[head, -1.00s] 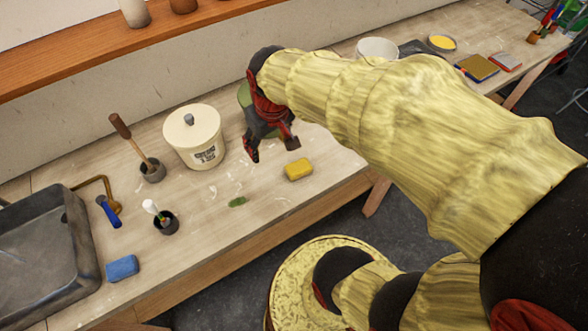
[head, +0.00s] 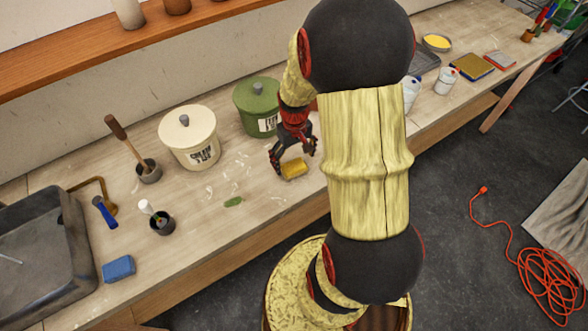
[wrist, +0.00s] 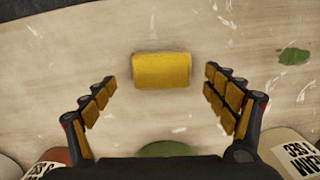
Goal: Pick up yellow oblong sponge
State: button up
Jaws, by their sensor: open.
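The yellow oblong sponge (head: 293,169) lies flat on the wooden workbench (head: 262,215), in front of the green lidded pot. In the wrist view the sponge (wrist: 162,70) sits ahead of and between the spread fingers, with bare bench around it. My gripper (head: 293,162) is open and empty, its fingers pointing down close over the sponge. In the wrist view my gripper (wrist: 168,98) shows a finger on each side, both apart from the sponge. The exact height above the sponge is hard to tell.
A cream lidded pot (head: 189,143) and a green lidded pot (head: 257,108) stand behind the sponge. A green scrap (head: 234,201), a dark cup with a brush (head: 162,223), a blue sponge (head: 119,268) and a sink (head: 45,255) are to the left. The bench's front edge is near.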

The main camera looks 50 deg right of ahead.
aim_at(294, 166)
notch_tip(294, 166, down, 4)
jog(key=shift+a+r+b, duration=0.15)
jog(key=shift+r+b, duration=0.05)
jog(key=shift+b, duration=0.15)
jog(key=c, duration=0.3)
jog(key=c, duration=0.7)
jog(key=shift+c, duration=0.3)
jog(key=shift+r, duration=0.1)
